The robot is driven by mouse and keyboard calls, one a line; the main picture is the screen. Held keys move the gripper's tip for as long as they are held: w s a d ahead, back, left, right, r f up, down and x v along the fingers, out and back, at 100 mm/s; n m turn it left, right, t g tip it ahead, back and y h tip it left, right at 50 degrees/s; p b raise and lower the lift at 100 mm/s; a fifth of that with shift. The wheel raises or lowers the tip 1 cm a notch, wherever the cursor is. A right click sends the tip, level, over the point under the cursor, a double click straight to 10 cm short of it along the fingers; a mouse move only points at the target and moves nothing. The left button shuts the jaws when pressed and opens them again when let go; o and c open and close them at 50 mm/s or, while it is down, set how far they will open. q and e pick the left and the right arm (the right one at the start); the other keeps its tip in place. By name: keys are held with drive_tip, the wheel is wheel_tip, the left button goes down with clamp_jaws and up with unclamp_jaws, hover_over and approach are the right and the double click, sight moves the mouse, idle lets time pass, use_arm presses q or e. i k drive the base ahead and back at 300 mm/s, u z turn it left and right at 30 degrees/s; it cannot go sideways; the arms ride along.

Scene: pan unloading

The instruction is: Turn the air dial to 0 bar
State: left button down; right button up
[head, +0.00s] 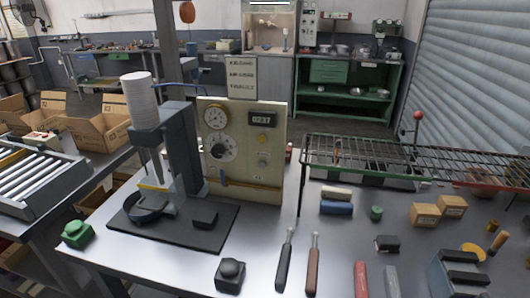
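A cream control panel (277,178) stands upright at the back of the steel table, just right of a dark press (177,130). It carries a round pressure gauge (216,116) at its upper left. Below the gauge is a dial (221,150) with a dark knob on a pale round scale. The dial's setting and the gauge's reading are too small to tell. A dark digital display (262,119) sits at the panel's upper right, with small round controls under it. Neither of my grippers is in view.
The press has a white stacked cylinder (139,97) on top and a black mat (197,238) under it. A green wire rack (400,155) stands right of the panel. Two screwdriver-like tools (313,265) and a black block (230,274) lie in front. Table between is mostly clear.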

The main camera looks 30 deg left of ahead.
sight(218, 151)
drive_tip(key=z, duration=2)
drive_tip(key=k, duration=2.35)
drive_tip(key=u, duration=2.4)
drive_tip(key=i, duration=1)
drive_tip(key=z, duration=0.05)
